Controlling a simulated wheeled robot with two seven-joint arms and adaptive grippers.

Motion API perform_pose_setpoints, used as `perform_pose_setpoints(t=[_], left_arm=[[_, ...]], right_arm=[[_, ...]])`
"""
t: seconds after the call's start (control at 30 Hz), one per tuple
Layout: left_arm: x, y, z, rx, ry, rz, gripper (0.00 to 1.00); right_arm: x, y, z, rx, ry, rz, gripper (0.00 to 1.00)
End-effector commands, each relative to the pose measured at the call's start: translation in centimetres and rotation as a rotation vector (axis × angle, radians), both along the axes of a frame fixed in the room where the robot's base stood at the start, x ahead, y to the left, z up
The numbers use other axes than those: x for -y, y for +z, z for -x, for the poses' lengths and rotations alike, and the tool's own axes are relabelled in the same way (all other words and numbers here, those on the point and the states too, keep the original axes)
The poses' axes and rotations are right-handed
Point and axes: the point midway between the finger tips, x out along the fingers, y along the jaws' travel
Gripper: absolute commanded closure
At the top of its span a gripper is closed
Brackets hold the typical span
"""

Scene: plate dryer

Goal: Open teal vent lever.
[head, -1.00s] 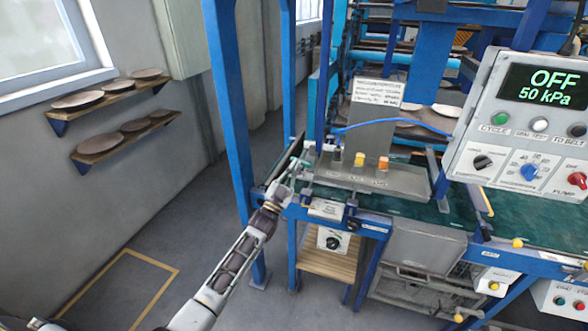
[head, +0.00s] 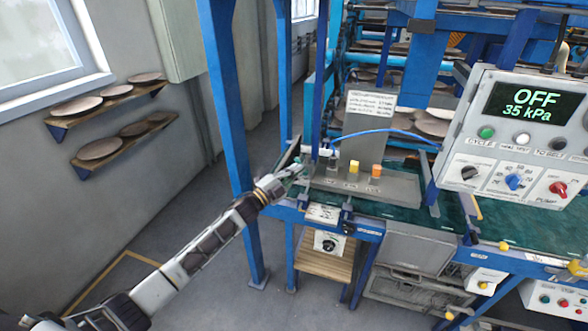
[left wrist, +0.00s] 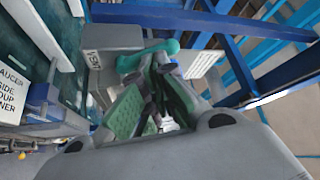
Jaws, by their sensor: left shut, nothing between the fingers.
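The teal vent lever (left wrist: 150,51) shows in the left wrist view as a curved teal bar with a rounded end. It lies just beyond my left fingertips, across the front of a grey block marked with letters. My left gripper (left wrist: 152,72) is shut and empty, its green-padded fingers close to or touching the lever; I cannot tell which. In the head view my left gripper (head: 294,171) is at the left end of the grey fixture, where the lever is too small to make out. My right gripper is not in view.
The grey fixture (head: 400,187) carries a yellow block (head: 354,167) and an orange block (head: 376,171). A control panel (head: 480,140) at right reads OFF, 35 kPa. A blue post (head: 228,110) stands left of the fixture. The floor at left is clear.

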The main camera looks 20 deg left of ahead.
Motion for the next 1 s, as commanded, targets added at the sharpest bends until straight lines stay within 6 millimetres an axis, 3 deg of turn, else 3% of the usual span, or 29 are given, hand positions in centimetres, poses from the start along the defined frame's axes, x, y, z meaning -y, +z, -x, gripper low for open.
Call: perform_pose_setpoints(t=[0.17, 1.0], left_arm=[[0.3, 0.3, 0.0, 0.002, 0.0, -0.08, 1.0], [1.8, 0.7, 0.1, 0.002, 0.0, -0.071, 1.0]], right_arm=[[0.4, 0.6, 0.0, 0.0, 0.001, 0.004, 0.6], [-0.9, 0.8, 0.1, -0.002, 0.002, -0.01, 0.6]])
